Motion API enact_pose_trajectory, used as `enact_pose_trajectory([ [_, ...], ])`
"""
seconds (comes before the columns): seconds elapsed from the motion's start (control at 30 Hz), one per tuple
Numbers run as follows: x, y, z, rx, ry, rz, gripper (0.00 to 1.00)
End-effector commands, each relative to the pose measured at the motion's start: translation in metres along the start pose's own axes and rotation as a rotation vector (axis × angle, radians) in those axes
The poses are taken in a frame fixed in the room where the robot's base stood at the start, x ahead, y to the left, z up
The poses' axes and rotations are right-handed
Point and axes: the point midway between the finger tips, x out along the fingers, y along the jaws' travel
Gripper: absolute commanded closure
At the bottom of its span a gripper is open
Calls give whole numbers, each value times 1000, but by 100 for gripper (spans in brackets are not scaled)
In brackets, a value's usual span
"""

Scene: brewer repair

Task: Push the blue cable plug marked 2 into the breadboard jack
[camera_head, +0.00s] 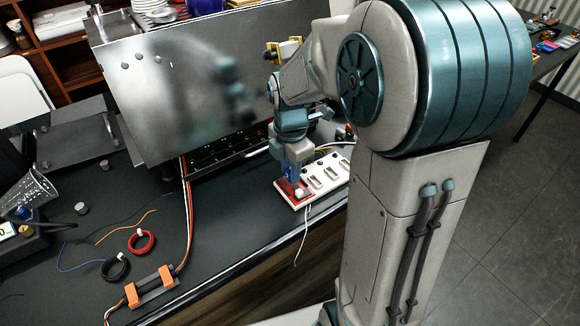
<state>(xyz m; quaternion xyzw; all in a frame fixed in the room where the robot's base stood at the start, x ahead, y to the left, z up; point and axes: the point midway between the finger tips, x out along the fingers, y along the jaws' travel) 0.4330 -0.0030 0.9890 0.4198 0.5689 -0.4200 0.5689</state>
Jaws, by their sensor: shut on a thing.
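My gripper (293,180) points down over the left end of a white strip with several dark slots (325,173). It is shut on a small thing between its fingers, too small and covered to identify. A red patch (288,192) shows on the strip just under the fingertips. I cannot tell whether the held thing touches it. A thin blue cable (80,268) lies on the dark bench at the left. No plug marked 2 can be read. I cannot make out the breadboard jack.
A red coil (141,242), a black coil (115,267), an orange wire (125,226) and an orange-ended holder (153,287) lie at the front left. A white cord (303,240) hangs over the bench edge.

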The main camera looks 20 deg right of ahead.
Motion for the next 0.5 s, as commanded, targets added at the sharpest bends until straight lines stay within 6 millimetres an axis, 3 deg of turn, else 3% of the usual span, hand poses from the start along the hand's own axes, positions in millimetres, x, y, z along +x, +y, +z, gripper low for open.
enact_pose_trajectory([
  [0.3,0,0,0,0,0,0,95],
  [0.33,0,0,0,0,0,0,71],
  [0.4,0,0,0,0,0,1,52],
  [0.5,0,0,0,0,0,0,48],
])
